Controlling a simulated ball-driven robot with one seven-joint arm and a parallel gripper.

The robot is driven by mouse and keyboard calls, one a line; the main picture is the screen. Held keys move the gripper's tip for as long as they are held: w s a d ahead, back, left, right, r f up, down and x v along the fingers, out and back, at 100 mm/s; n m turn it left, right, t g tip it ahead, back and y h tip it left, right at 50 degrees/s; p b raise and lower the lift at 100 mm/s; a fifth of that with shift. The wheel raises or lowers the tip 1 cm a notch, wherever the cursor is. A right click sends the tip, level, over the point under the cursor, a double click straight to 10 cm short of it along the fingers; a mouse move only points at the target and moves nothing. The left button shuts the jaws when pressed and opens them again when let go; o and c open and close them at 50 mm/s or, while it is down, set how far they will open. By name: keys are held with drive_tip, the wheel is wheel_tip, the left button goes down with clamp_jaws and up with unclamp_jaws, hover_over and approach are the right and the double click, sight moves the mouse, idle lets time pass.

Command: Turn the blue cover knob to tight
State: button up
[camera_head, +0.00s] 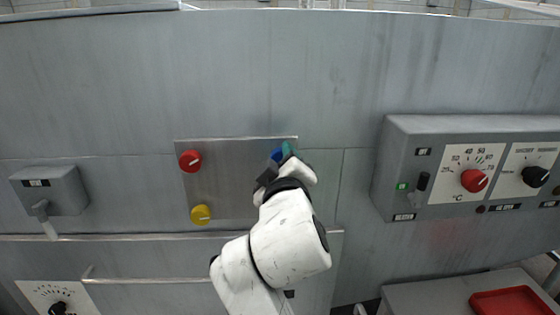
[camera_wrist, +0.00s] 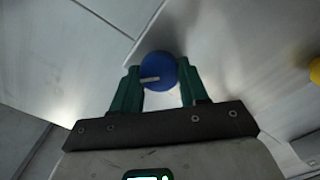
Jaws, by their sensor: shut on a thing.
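The blue cover knob (camera_head: 277,155) is at the upper right corner of a metal cover plate (camera_head: 236,178) on the grey machine wall. In the head view my gripper (camera_head: 284,153) and wrist partly hide it. In the wrist view the blue knob (camera_wrist: 159,70) sits between the two green fingers of my gripper (camera_wrist: 160,84), one on each side, and they are shut on it. A pale marker line on the knob points to the left in the wrist view. The knob is still on the plate.
A red knob (camera_head: 190,161) and a yellow knob (camera_head: 200,215) are on the plate's left side. A control box (camera_head: 400,150) with dials juts out at right. A handle box (camera_head: 50,190) is at left. A rail (camera_head: 150,238) runs below the plate.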

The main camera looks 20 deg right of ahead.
drive_tip(key=shift+f+m+b, duration=0.1)
drive_tip(key=shift+m+b, duration=0.2)
drive_tip(key=shift+d+m+b, duration=0.15)
drive_tip(key=shift+m+b, duration=3.9)
drive_tip(key=shift+m, duration=2.25)
drive_tip(key=shift+d+m+b, duration=0.1)
drive_tip(key=shift+m+b, duration=3.9)
drive_tip(key=shift+m, duration=2.3)
drive_tip(key=o, duration=1.1)
drive_tip(key=shift+c, duration=0.2)
drive_tip(key=shift+s, duration=0.15)
